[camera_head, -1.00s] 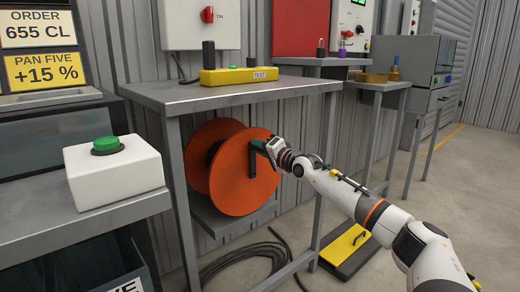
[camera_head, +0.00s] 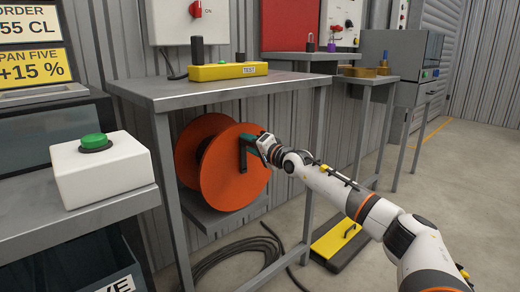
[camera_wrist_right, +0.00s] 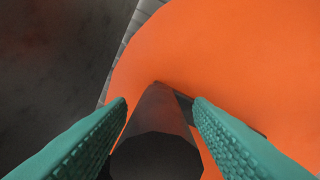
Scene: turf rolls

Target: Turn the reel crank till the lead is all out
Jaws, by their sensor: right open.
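The orange reel (camera_head: 222,188) hangs under the steel table, with its flat face toward me. Its dark crank arm (camera_head: 243,162) stands about upright on that face. My right gripper (camera_head: 249,142) is at the crank's upper end. In the right wrist view, its green fingers (camera_wrist_right: 160,135) are open on either side of the dark crank handle (camera_wrist_right: 155,145), with small gaps visible. The orange face (camera_wrist_right: 220,60) fills much of that view. Black lead (camera_head: 240,258) lies in loose loops on the floor below the reel. My left gripper is out of view.
The steel table (camera_head: 215,92) is above the reel, and its front leg (camera_head: 310,170) stands behind my right arm. A yellow test box (camera_head: 228,72) sits on top. A white box with a green button (camera_head: 100,172) is at left. A yellow-topped plate (camera_head: 335,238) lies on the floor.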

